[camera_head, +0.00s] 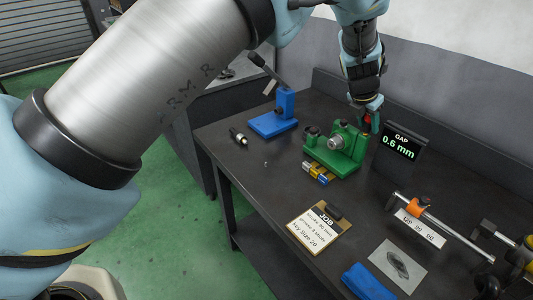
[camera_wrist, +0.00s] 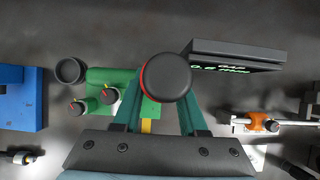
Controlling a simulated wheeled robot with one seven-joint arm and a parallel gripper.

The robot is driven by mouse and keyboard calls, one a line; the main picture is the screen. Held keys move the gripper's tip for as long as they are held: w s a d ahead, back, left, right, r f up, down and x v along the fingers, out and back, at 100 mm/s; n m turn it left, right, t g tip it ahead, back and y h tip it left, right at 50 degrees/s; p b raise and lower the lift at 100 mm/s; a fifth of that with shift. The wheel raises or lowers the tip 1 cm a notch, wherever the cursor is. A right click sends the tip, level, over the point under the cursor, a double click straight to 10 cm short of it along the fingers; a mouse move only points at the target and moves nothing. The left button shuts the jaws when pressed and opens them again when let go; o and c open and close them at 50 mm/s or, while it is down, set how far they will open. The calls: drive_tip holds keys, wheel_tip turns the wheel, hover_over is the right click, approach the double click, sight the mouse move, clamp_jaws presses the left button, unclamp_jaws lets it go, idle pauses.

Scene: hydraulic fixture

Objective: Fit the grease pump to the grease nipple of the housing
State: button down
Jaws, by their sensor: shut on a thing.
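The green housing (camera_head: 347,158) stands on the dark bench with a silver round part on its front. It also shows in the wrist view (camera_wrist: 98,76). My gripper (camera_head: 367,120) is over the housing's back right side. In the wrist view my gripper (camera_wrist: 163,95) has its two teal fingers shut on a dark round-ended thing with a red ring (camera_wrist: 167,77), which I take to be the grease pump. A bit of its red (camera_head: 366,123) shows in the head view. Its lower end and the grease nipple are hidden, so I cannot tell if they touch.
A gap display (camera_head: 400,146) reading 0.6 mm stands close right of my gripper. A blue stand with a lever (camera_head: 273,122) is at left. Yellow and blue pieces (camera_head: 318,173) lie before the housing. A job card (camera_head: 318,228) and an orange-clamped rod (camera_head: 420,205) lie nearer.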

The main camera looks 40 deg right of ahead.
drive_tip(key=shift+f, duration=0.3)
idle(0.6)
drive_tip(key=shift+c, duration=1.8)
unclamp_jaws()
drive_tip(key=b+v, duration=0.3)
drive_tip(key=v, duration=0.8)
drive_tip(key=w+a+f+m+t+y, duration=0.1)
drive_tip(key=w+a, duration=0.4)
drive_tip(key=w, duration=0.3)
drive_tip(key=w+a+f+m, duration=0.1)
drive_tip(key=w+a+m, duration=0.1)
drive_tip(key=w+a, duration=0.5)
drive_tip(key=w+a+f+m+t+y, duration=0.1)
drive_tip(key=w+a+m, duration=0.1)
drive_tip(key=w+a, duration=0.55)
drive_tip(key=w+a+m+y, duration=0.15)
drive_tip(key=w+a, duration=0.35)
drive_tip(key=a, duration=0.6)
drive_tip(key=w+a+f+m, duration=0.2)
drive_tip(key=a+m, duration=0.4)
drive_tip(key=a, duration=1.4)
drive_tip(key=s+a+m+y, duration=0.1)
drive_tip(key=s+a+m, duration=0.2)
drive_tip(key=a, duration=0.4)
drive_tip(key=s+a+f+m+y+b, duration=0.1)
drive_tip(key=s+a+m, duration=0.2)
drive_tip(key=a, duration=0.4)
drive_tip(key=shift+s, duration=0.45)
